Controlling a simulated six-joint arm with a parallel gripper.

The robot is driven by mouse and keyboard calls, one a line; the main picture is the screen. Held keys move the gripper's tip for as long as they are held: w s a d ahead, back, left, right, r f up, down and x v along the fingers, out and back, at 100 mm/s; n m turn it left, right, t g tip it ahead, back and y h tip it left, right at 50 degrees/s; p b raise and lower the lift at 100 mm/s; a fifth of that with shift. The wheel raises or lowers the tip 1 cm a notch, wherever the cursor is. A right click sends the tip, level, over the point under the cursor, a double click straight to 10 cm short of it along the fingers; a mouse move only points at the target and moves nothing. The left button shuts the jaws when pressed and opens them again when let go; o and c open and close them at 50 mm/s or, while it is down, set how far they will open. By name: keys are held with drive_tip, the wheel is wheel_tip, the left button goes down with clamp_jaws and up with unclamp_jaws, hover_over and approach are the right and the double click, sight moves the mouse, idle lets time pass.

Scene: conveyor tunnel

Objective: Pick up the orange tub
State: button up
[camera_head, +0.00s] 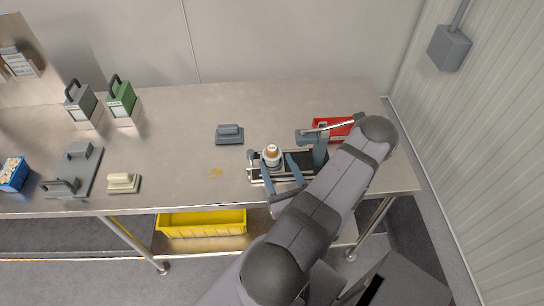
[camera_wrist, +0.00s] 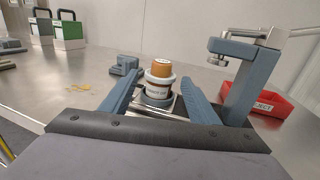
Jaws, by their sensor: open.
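The orange tub (camera_head: 271,156) has an orange top and a white printed band. It stands upright at the left end of a short dark conveyor with metal rails (camera_head: 313,162). In the wrist view the tub (camera_wrist: 159,82) rises from a dark grey round base, centred between my fingers. My gripper (camera_head: 273,162) is open, with one blue-grey finger on each side of the tub. In the wrist view my gripper (camera_wrist: 163,84) shows gaps between both fingers and the tub. How far the fingertips reach past it is hard to tell.
A blue-grey frame with a metal bar (camera_wrist: 240,65) stands over the conveyor, close to my right finger. A labelled red bin (camera_wrist: 259,103) lies beyond it. A grey block (camera_head: 229,134) and orange spots (camera_head: 214,173) lie left of the conveyor. Bare table lies between.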

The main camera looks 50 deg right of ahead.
drive_tip(key=shift+p+x, duration=0.55)
drive_tip(key=shift+x, duration=0.4)
drive_tip(key=shift+p+x, duration=0.5)
drive_tip(key=shift+x, duration=1.15)
drive_tip(key=shift+c, duration=0.2)
drive_tip(key=c, duration=0.8)
